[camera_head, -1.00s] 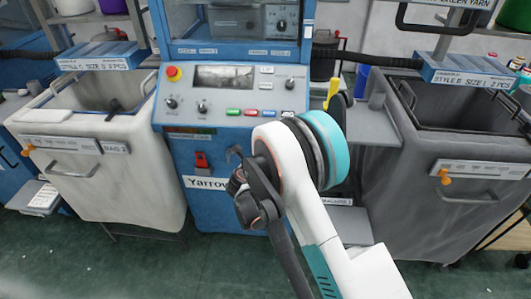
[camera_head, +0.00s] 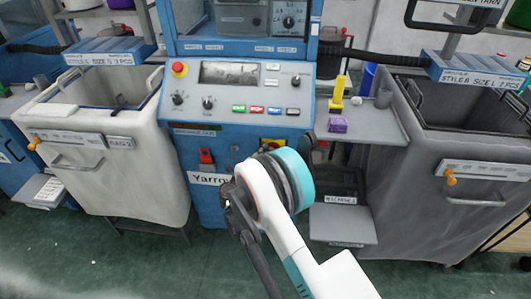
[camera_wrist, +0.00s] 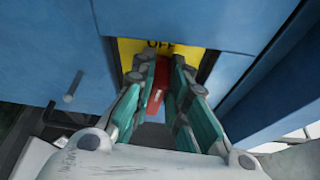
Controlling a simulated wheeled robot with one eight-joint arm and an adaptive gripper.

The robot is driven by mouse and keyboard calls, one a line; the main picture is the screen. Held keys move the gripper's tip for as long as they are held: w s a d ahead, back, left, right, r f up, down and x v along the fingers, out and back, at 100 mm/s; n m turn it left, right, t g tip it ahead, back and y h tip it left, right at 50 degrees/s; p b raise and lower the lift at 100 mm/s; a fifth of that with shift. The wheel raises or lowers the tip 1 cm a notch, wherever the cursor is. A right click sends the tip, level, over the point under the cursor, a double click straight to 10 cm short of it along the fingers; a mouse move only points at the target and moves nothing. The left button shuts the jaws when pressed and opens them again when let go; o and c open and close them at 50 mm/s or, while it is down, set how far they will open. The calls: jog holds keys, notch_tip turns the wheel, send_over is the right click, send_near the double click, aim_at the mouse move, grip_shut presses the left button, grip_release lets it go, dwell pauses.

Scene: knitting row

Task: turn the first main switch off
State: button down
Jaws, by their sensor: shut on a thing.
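The main switch has a yellow plate (camera_wrist: 190,52) lettered "OFF" and a red handle (camera_wrist: 155,100), which points down toward the wrist camera. In the wrist view my gripper (camera_wrist: 163,72) has one finger on each side of the red handle and is shut on it. In the head view a corner of the yellow plate (camera_head: 272,142) shows on the blue machine's front, just above my arm. My arm hides the handle and gripper there.
The blue machine's control panel (camera_head: 245,88) is above the switch. A red part (camera_head: 206,160) is on its front to the left. A white bin (camera_head: 90,165) stands left, a grey bin (camera_head: 455,150) right. A small shelf (camera_head: 375,120) holds a yellow object and a purple block.

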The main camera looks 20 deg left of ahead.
jog(key=shift+w+d+f+n+t, duration=0.15)
jog(key=shift+n+t, duration=0.15)
jog(key=shift+n, duration=0.3)
jog(key=c, duration=1.6)
grip_release()
jog(key=shift+d, duration=0.1)
jog(key=s, duration=0.4)
jog(key=s+a, duration=0.1)
jog(key=s, duration=0.3)
jog(key=s+a, duration=0.1)
jog(key=s, duration=0.3)
jog(key=shift+f, duration=0.1)
